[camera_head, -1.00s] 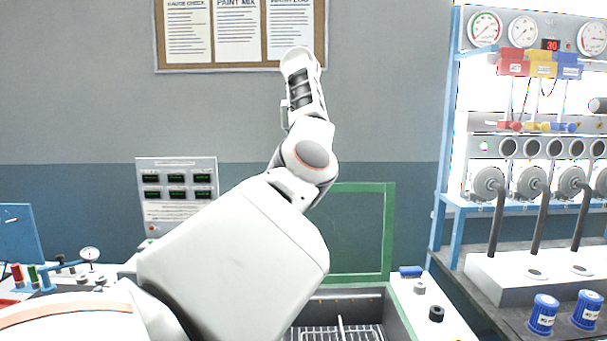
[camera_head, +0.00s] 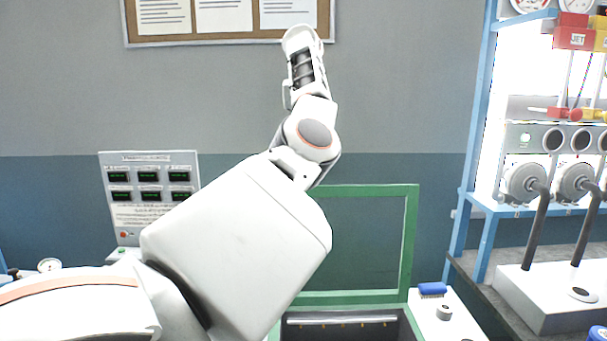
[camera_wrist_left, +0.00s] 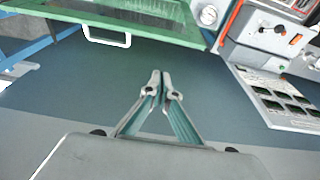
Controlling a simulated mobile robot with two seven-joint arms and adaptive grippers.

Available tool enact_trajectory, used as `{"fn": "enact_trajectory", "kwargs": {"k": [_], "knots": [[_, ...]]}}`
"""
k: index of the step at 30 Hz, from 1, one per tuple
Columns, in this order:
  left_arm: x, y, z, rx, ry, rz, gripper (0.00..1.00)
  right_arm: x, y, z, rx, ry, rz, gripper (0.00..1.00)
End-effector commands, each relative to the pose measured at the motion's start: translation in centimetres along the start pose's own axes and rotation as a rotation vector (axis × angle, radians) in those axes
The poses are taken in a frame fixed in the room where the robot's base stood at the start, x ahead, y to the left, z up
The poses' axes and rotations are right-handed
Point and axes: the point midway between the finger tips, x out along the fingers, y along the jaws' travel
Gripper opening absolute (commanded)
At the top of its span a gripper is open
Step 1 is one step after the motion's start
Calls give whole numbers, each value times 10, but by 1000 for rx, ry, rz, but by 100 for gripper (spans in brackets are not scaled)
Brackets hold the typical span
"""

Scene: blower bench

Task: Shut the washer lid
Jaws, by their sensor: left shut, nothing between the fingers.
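The washer lid (camera_head: 409,240) is a green frame with a dark pane. It stands up open behind the washer tub (camera_head: 345,328), partly hidden by my left arm in the head view. In the left wrist view the lid (camera_wrist_left: 150,22) crosses the top left, with a white handle (camera_wrist_left: 107,40) at its edge. My left gripper (camera_wrist_left: 160,76) is shut and empty, apart from the lid and its handle. In the head view my left arm rises in front of the lid, its fingers not clearly visible. My right gripper is not in view.
A display panel (camera_head: 150,190) stands left of my arm. A blue brush (camera_head: 432,289) lies on the white ledge right of the tub. A blue rack (camera_head: 470,200) with gauges and pipes stands at the right. A notice board (camera_head: 225,38) hangs on the wall.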

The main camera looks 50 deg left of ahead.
Motion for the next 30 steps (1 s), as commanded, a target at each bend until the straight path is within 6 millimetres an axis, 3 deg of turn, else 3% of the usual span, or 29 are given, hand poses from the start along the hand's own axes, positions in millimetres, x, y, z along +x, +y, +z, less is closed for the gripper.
{"fn": "enact_trajectory", "kwargs": {"k": [8, 22, 30], "knots": [[12, 0, 0, 0, -1, 0, 0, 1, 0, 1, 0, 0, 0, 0], [101, 0, 1, 0, -3, -2, 0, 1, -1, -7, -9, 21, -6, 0], [91, 2, 23, 0, 2, 2, 0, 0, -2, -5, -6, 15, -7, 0]]}}
